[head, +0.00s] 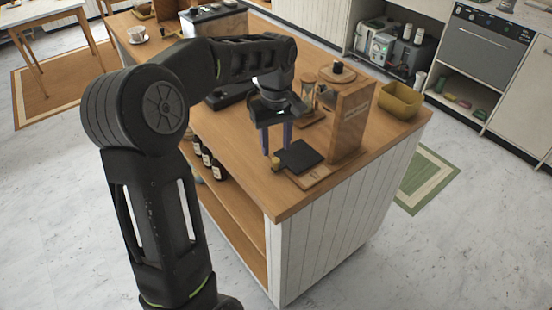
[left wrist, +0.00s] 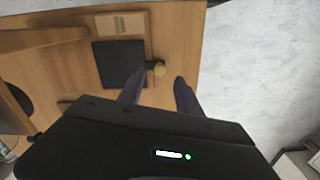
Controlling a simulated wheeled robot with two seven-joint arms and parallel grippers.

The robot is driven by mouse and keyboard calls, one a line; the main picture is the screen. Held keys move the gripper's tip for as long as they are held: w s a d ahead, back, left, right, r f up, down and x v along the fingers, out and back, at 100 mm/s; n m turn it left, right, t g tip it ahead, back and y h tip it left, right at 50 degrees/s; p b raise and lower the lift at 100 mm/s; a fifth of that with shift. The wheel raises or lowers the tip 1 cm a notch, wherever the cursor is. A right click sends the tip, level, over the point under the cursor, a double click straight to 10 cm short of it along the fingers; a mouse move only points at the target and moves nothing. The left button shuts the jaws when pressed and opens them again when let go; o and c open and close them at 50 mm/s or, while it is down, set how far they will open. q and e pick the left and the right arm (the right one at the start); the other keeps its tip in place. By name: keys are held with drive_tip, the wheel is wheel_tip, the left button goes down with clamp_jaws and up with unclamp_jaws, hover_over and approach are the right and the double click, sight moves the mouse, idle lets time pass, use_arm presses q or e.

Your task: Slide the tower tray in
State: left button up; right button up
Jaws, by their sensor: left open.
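The tower tray (head: 299,156) is a flat black square with a round brass knob (head: 275,164) on its near edge. It sticks out on a wooden base from the foot of the wooden tower (head: 352,120), close to the cart's near corner. The black tray (left wrist: 114,62) and the knob (left wrist: 159,69) also show in the left wrist view. My left gripper (head: 276,149) points down, open and empty, beside the tray's knob end. In the left wrist view the knob appears between the two fingertips (left wrist: 159,78); contact cannot be told. My right gripper is not in view.
The wooden cart top (head: 240,155) is clear left of the tray. An hourglass-shaped stand (head: 308,97) is behind my gripper. A yellow bin (head: 401,100) stands right of the tower. Dark bottles (head: 207,158) sit on the shelf below.

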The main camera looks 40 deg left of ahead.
sight(276, 160)
use_arm(q)
wheel_tip(276, 160, down, 6)
drive_tip(key=shift+f, duration=0.1)
idle(0.4)
clamp_jaws()
idle(1.2)
